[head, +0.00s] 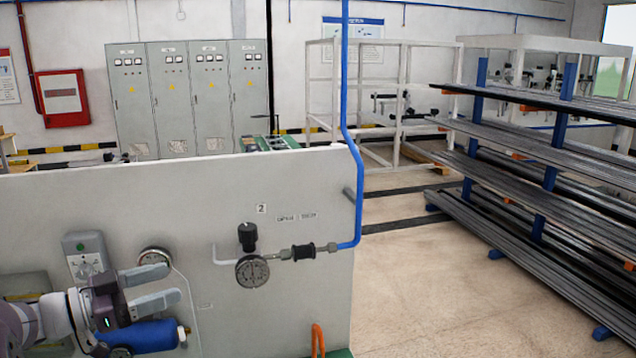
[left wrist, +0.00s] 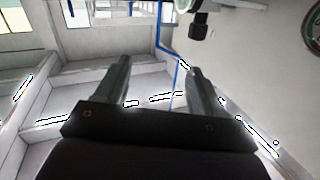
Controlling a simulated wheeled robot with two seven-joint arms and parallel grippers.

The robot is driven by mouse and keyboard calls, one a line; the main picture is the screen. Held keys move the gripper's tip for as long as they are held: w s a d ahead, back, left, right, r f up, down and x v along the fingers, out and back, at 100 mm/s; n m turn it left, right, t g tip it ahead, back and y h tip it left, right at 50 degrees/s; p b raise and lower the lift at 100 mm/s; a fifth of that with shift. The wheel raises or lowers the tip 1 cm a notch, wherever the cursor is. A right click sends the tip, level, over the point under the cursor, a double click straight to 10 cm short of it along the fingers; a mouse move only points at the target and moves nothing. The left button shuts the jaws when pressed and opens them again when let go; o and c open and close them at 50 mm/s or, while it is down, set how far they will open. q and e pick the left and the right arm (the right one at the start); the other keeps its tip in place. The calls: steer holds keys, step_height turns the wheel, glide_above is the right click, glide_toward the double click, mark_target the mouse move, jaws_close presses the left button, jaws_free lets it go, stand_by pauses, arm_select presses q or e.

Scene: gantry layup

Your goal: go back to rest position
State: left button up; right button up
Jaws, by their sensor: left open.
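My left gripper (head: 168,284) comes in from the left in front of the grey panel (head: 300,195). Its two fingers are apart and nothing shows between them; the left wrist view also shows the open fingers (left wrist: 158,68) empty. A round gauge (head: 155,258) and a grey box with a green button (head: 86,254) are on the panel just behind the gripper. A blue cylinder (head: 150,336) shows right below the fingers; I cannot tell whether they touch. My right gripper is in neither view.
On the panel right of the gripper are a second gauge (head: 252,271), a black knob (head: 247,234) and a blue hose (head: 345,110) rising from a fitting. An orange hook-like part (head: 318,340) stands low. Racks of bars (head: 550,155) stand at right; open floor (head: 430,290) lies between.

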arm_select(q)
steer(key=w+a+f+n+t+y, duration=0.45)
steer(key=a+f+n+y, duration=0.45)
steer(key=a+y, duration=0.3)
steer(key=s+d+f+n+g+y+b, duration=0.1)
steer(key=s+d+f+n+g+y, duration=0.15)
steer(key=s+f+g+y, duration=0.5)
steer(key=s+d+f+g+h+b, duration=0.1)
steer(key=s+d+f+g+h, duration=0.1)
steer(key=s+d+f, duration=0.3)
steer(key=s+d+f+g+h+b, duration=0.1)
steer(key=s+d+f+g+h, duration=0.2)
steer(key=s+d, duration=0.9)
step_height(320, 180, down, 2)
steer(key=shift+s+d+g, duration=0.3)
steer(key=shift+d+g, duration=0.3)
steer(key=shift+d, duration=0.25)
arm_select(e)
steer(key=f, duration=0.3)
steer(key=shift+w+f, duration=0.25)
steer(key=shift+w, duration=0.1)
arm_select(q)
steer(key=shift+h, duration=0.25)
